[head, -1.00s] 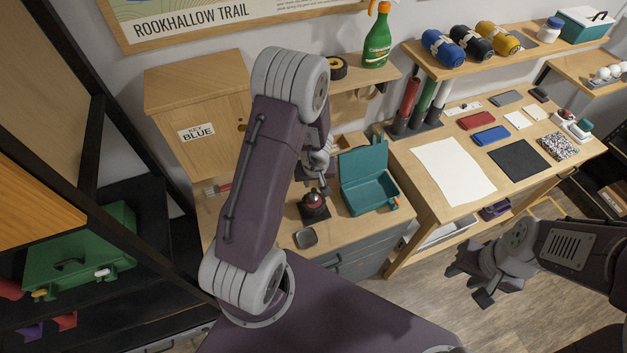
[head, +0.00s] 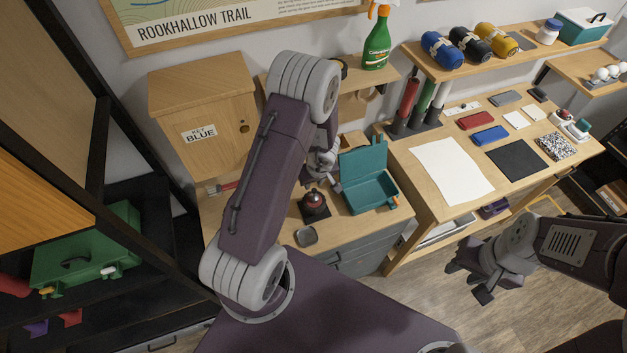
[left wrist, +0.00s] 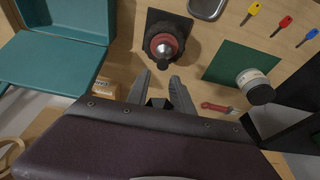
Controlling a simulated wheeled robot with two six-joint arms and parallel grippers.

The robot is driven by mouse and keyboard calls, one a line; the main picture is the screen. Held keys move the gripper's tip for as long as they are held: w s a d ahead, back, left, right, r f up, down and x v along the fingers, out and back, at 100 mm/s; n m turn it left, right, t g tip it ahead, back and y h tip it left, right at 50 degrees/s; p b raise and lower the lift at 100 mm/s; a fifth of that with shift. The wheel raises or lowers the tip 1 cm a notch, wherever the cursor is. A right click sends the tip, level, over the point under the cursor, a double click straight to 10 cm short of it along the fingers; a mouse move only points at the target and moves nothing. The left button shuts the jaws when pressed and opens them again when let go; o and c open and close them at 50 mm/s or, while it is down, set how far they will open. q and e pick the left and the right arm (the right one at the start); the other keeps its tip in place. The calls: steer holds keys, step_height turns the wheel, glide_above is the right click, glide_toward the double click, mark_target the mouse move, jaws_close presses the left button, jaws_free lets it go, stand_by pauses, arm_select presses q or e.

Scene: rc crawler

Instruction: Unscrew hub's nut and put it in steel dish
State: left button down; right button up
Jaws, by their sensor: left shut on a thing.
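The hub (head: 314,202) stands on a dark square base on the wooden bench. In the left wrist view the hub (left wrist: 164,46) has a red ring and a bare silver tip. The steel dish (head: 307,236) sits in front of it near the bench edge; its rim also shows in the left wrist view (left wrist: 206,9). My left gripper (head: 335,186) is beside the hub, to its right and apart from it. Its fingers (left wrist: 160,84) are shut on a small dark thing, apparently the nut, mostly hidden. My right gripper (head: 468,276) hangs over the floor, seemingly open and empty.
An open teal case (head: 368,190) stands right of the hub, close to my left gripper. The wooden cabinet (head: 205,105) stands behind left.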

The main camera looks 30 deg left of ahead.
arm_select(q)
steer(key=shift+r+n+p, duration=0.2)
steer(key=shift+n+p, duration=0.7)
steer(key=shift+p, duration=0.1)
steer(key=shift+f, duration=0.2)
steer(key=shift+n, duration=0.3)
steer(key=shift+s+r+n+g+y+p, duration=0.1)
steer(key=shift+r+n+g+y+p, duration=0.2)
steer(key=shift+p, duration=0.5)
steer(key=shift+f+n+p, duration=0.1)
steer(key=shift+n+p, duration=0.7)
steer(key=shift+p, duration=0.45)
steer(key=shift+f+g, duration=0.15)
steer(key=shift+g, duration=0.15)
